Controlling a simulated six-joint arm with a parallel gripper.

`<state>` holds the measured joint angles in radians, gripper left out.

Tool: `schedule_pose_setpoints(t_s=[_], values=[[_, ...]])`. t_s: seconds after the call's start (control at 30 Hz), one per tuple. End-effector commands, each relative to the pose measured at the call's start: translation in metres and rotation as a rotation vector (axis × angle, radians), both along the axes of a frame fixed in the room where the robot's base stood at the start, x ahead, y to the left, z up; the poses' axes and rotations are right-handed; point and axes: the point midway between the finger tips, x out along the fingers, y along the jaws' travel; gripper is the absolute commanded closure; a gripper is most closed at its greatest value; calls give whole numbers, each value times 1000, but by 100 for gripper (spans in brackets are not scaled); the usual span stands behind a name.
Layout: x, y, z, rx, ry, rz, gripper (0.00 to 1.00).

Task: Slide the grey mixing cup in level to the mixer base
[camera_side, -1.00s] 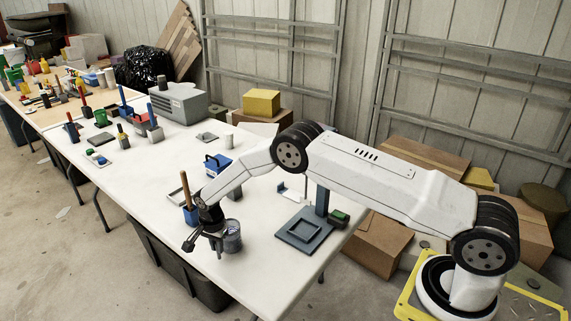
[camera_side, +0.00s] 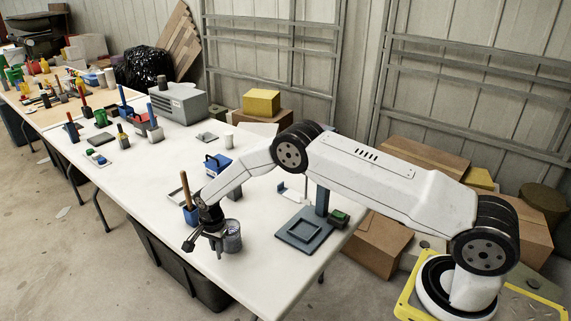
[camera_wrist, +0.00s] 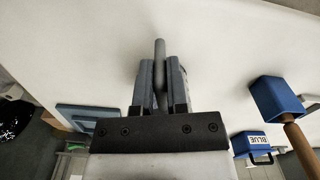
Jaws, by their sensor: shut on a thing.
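The grey mixing cup (camera_side: 233,237) is at the near edge of the white table in the side view. It looks upright; I cannot tell whether it touches the table. My gripper (camera_side: 218,240) is against its left side, partly in front of it. In the wrist view my gripper (camera_wrist: 160,85) is shut on a narrow grey upright part, seemingly the cup's handle or edge. The mixer base (camera_side: 299,232), a blue-grey plate with a raised square frame and a post, stands to the right of the cup, apart from it. Its plate shows at left in the wrist view (camera_wrist: 88,112).
A blue holder (camera_side: 191,215) with a wooden-handled tool stands close beside my gripper. A blue box (camera_side: 217,165) sits behind. A small green-topped block (camera_side: 339,217) is by the post. The tabletop between cup and mixer base looks clear.

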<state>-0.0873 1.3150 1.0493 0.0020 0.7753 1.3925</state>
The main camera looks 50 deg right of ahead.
Motion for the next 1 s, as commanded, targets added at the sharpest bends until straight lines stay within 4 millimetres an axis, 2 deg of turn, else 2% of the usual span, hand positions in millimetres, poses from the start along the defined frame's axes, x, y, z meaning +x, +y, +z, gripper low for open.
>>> schedule_pose_setpoints(t_s=[0.57, 0.77, 1.0], values=[[1, 0, 3, 0, -2, 0, 100], [1, 0, 14, 0, -2, 0, 100], [-4, -1, 37, -1, 2, 0, 100]])
